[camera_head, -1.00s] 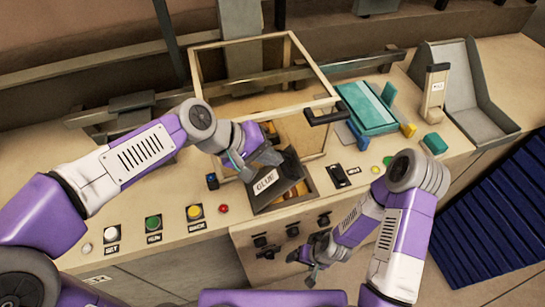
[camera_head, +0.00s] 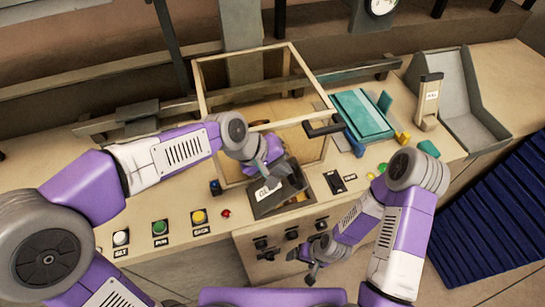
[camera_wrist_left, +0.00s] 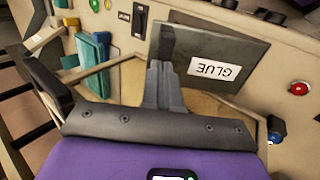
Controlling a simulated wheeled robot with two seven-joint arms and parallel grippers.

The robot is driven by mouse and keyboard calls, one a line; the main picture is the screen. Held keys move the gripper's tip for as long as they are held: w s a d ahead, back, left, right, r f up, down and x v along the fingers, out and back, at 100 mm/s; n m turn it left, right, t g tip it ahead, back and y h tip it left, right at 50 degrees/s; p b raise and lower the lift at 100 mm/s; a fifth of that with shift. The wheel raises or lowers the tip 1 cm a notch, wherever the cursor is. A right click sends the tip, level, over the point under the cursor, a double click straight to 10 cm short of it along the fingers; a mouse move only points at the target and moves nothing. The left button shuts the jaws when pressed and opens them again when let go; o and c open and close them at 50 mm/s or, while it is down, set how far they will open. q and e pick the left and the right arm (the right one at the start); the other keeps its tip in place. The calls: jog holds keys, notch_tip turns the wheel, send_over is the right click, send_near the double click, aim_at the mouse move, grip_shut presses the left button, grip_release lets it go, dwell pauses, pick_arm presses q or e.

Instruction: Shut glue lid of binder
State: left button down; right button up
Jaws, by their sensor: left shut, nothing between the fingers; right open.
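The dark grey glue lid (camera_head: 288,184), with a white GLUE label (camera_head: 268,190), sits tilted over its box on the binder. It fills the upper middle of the left wrist view (camera_wrist_left: 240,45). Part of the box's inside shows past the lid's lower right edge. My left gripper (camera_head: 272,174) is shut and empty, its fingers at the lid's face; whether they touch it is hard to tell. In the left wrist view its fingers (camera_wrist_left: 166,60) overlap the lid's edge. My right gripper (camera_head: 314,266) is open and empty, low in front of the panel's black knobs.
A wooden frame with a black handle (camera_head: 323,130) stands raised behind the lid. White, green and yellow buttons (camera_head: 199,217) and a red one (camera_head: 226,213) lie left. A teal block (camera_head: 362,115) and grey chute (camera_head: 462,95) are at right.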

aim_at(300, 175)
pick_arm(q)
jog(key=d+p, duration=0.1)
jog(key=d+f+y+p, duration=0.1)
jog(key=shift+w+d+f+g, duration=0.2)
jog(key=shift+w+d+g, duration=0.1)
jog(key=shift+w, duration=0.1)
jog(key=b+x, duration=0.2)
jog(key=x, duration=0.6)
jog(key=shift+w+d+r, duration=0.2)
jog(key=shift+d+r, duration=0.05)
jog(key=shift+d, duration=0.2)
pick_arm(e)
jog(key=shift+r, duration=0.45)
pick_arm(q)
jog(key=shift+s+f, duration=0.1)
pick_arm(e)
jog(key=shift+a, duration=0.1)
pick_arm(q)
jog(key=v, duration=0.8)
jog(key=shift+d, duration=0.15)
pick_arm(e)
jog(key=shift+r, duration=0.3)
